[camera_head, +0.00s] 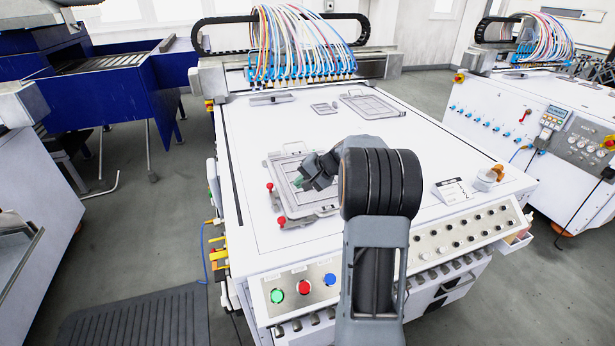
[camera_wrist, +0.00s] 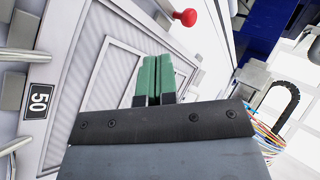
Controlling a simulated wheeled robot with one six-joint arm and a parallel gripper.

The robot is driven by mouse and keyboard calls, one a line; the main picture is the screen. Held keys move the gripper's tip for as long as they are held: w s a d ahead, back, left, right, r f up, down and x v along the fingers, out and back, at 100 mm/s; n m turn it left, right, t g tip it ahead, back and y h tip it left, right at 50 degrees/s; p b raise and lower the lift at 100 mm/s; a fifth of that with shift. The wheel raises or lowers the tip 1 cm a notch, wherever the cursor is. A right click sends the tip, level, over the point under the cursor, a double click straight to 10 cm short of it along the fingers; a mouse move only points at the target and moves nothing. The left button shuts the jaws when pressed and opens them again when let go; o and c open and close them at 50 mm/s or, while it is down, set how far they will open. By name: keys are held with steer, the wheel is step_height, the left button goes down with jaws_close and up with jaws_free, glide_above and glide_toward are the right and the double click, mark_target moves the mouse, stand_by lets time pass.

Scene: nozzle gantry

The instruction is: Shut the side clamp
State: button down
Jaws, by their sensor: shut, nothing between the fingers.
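My gripper (camera_head: 299,182) is shut and empty over the left part of a pale flat frame fixture (camera_head: 328,208) on the white machine table. Its green fingertips (camera_wrist: 158,62) are pressed together in the wrist view. One red knob (camera_head: 269,187) stands at the fixture's left side and another red knob (camera_head: 282,221) at its near left corner. In the wrist view one red knob (camera_wrist: 187,17) shows beyond the fingertips, apart from them. I cannot tell for certain which knob belongs to the side clamp, or how far it is open.
The white table (camera_head: 225,140) carries another frame (camera_head: 370,107) and small plates farther back. A gantry with coloured hoses (camera_head: 300,45) spans the far end. A sign (camera_head: 451,190) and an orange knob (camera_head: 492,175) stand at right. The table left of the fixture is clear.

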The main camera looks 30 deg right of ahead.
mark_target(273, 196)
steer(key=w+a+f, duration=0.2)
steer(key=w+a, duration=0.1)
steer(key=shift+w+a+f+p, duration=0.1)
steer(key=shift+w+f+p, duration=0.1)
steer(key=shift+f+p, duration=0.1)
steer(key=shift+w+a, duration=0.75)
steer(key=shift+w, duration=0.05)
